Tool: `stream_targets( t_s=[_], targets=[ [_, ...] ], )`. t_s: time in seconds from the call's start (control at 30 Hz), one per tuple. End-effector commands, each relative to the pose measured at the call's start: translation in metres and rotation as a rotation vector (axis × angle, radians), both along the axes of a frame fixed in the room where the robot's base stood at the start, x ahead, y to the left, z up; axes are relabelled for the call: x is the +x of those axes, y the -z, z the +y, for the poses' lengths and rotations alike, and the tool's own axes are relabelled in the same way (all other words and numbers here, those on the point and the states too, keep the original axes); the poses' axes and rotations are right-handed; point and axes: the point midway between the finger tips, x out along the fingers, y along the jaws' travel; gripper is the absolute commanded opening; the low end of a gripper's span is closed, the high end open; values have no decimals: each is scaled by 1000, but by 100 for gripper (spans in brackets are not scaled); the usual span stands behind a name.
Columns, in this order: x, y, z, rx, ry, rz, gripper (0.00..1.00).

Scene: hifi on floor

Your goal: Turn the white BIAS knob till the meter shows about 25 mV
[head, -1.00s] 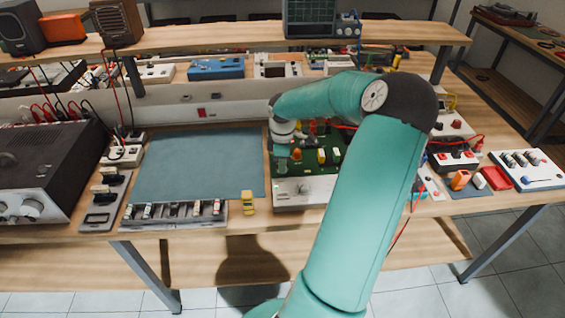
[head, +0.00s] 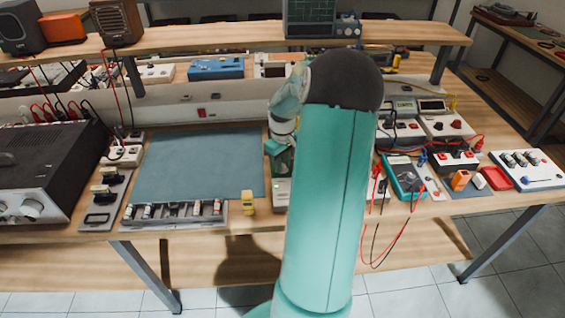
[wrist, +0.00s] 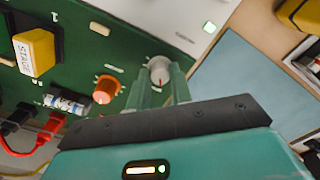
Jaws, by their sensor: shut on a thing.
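The white knob (wrist: 159,68), with a red pointer line, stands on a green circuit board (wrist: 80,62) in the wrist view. My gripper (wrist: 160,80) is shut on this knob, with one teal finger on each side. In the head view my gripper (head: 281,148) is over the left part of the board, and my arm hides most of that board. A teal handheld multimeter (head: 404,174) with red and black leads lies to the right of my arm; its reading is too small to make out. The BIAS label is not readable.
An orange knob (wrist: 106,89) and a yellow block (wrist: 34,52) are close beside the gripped knob. A blue-grey mat (head: 205,165) lies clear to the left. A small yellow object (head: 248,202) stands near the bench's front edge. Several instruments crowd the right side.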

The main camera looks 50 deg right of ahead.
Motion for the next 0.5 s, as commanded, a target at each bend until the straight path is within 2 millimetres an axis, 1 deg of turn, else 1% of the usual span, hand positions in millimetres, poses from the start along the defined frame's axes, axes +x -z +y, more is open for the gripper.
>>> stream_targets(
  t_s=[0.5],
  targets=[
    [1,0,0,-2,487,-1,0]
  ],
)
